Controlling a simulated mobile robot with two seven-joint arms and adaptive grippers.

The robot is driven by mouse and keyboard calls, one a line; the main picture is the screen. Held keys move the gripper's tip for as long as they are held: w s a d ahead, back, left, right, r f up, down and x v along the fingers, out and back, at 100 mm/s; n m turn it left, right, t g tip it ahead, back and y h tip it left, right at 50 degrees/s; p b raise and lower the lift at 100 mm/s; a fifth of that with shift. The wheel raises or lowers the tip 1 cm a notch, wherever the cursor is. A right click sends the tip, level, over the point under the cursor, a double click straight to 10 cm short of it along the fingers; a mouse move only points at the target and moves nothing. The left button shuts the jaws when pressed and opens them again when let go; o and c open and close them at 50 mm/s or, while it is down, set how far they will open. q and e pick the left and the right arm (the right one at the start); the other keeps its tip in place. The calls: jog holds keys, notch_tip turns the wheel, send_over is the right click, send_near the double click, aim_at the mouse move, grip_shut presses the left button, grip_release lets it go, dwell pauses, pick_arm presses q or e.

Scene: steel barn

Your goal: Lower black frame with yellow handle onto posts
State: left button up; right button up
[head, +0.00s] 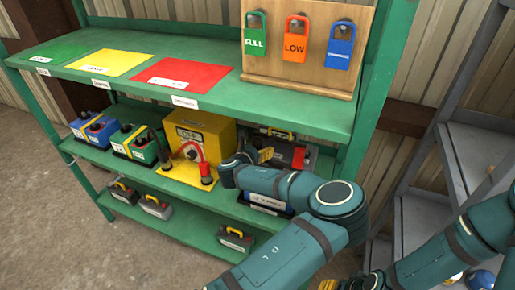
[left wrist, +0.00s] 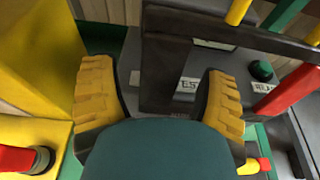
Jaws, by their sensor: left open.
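My left gripper (head: 262,156) reaches into the right end of the middle shelf. In the left wrist view its yellow-padded fingers (left wrist: 160,105) are spread apart, with a dark upright bar of the black frame (left wrist: 165,55) showing beyond and between them. I cannot tell whether they touch it. A yellow handle part (head: 281,133) shows above the gripper in the head view. The battery below is mostly hidden by my arm. My right gripper (head: 350,284) is cut off at the bottom edge.
A yellow box with a dial (head: 205,130) stands close left of my left gripper. Blue (head: 93,128) and green-yellow (head: 137,142) batteries stand farther left. Several small handled units (head: 235,239) sit on the lower shelf. The upper shelf (head: 225,98) is overhead, with a padlock board (head: 310,78).

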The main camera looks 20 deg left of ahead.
pick_arm(q)
jog(key=shift+w+f, duration=0.15)
jog(key=shift+w, duration=0.35)
